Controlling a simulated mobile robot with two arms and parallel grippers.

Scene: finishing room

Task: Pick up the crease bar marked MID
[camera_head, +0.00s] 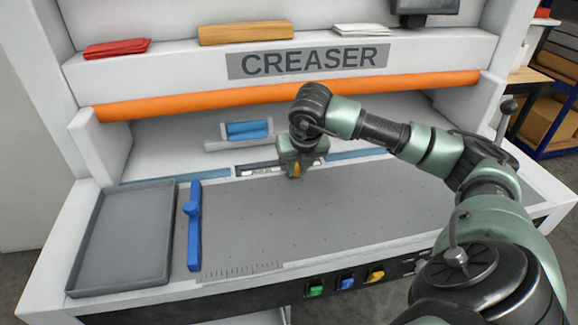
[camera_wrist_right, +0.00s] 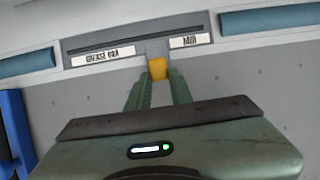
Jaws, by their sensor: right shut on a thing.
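The crease bar (camera_head: 258,171) lies along the back of the grey bed, beneath the CREASER front. In the right wrist view the bar (camera_wrist_right: 135,37) is dark grey, with white labels reading CREASE BAR and MID. A yellow tab (camera_wrist_right: 158,69) sticks out from its near side between the labels. My right gripper (camera_head: 297,170) is at the bar from above. In the wrist view its two fingers (camera_wrist_right: 160,84) are shut on the yellow tab. Whether the bar is clear of its seat cannot be told. My left gripper is not in view.
Blue-teal strips (camera_head: 355,154) continue on both sides of the bar. A grey tray (camera_head: 125,240) and a blue guide (camera_head: 194,230) sit at the left of the bed. An orange roller (camera_head: 220,98) runs above. The bed's middle (camera_head: 340,210) is clear.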

